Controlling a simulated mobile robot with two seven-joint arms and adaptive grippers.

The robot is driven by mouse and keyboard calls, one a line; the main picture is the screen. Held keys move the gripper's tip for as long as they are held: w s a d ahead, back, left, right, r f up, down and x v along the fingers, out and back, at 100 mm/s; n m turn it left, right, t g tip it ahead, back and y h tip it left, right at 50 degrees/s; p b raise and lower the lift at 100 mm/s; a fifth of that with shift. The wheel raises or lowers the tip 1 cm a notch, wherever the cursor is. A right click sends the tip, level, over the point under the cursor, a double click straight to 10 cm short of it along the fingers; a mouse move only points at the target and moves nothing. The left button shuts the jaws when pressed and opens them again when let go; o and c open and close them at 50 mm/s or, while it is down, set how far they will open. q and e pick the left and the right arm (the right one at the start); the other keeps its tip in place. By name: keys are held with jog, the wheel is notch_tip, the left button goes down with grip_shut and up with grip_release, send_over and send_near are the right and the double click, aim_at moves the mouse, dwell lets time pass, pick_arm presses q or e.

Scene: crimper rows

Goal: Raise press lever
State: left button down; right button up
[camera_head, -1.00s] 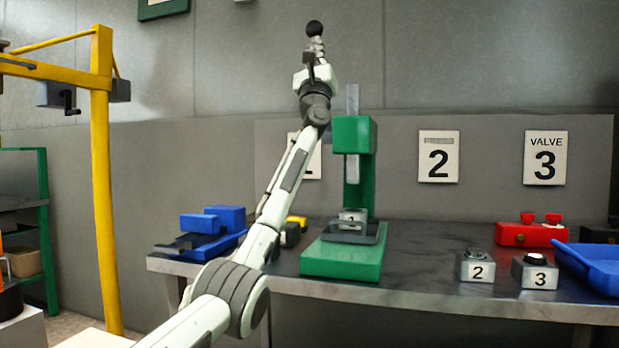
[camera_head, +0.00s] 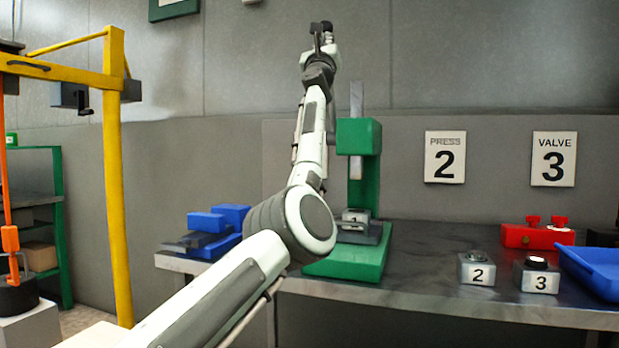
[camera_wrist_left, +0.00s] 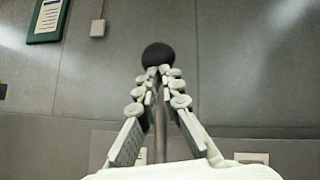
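The green press (camera_head: 358,137) stands on the bench, with a pale ram above a block marked 1 (camera_head: 355,217). My left gripper (camera_head: 323,38) is raised high, left of and above the press head. In the left wrist view, the press lever (camera_wrist_left: 160,122) is a thin rod ending in a black ball knob (camera_wrist_left: 157,55). The gripper fingers (camera_wrist_left: 161,80) converge on both sides of the rod just below the knob and look closed on it. My arm hides the lever's lower part in the head view. My right gripper is out of view.
Blocks marked 2 (camera_head: 477,269) and 3 (camera_head: 536,275), a red valve unit (camera_head: 537,236) and a blue tray (camera_head: 593,270) are on the right of the bench. A blue fixture (camera_head: 217,224) sits left of the press. A yellow frame (camera_head: 117,190) stands farther left.

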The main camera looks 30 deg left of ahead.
pick_arm(q)
jog(key=shift+w+a+r, duration=0.1)
jog(key=shift+w+r, duration=0.05)
jog(key=shift+r, duration=0.3)
jog(key=shift+f, duration=0.1)
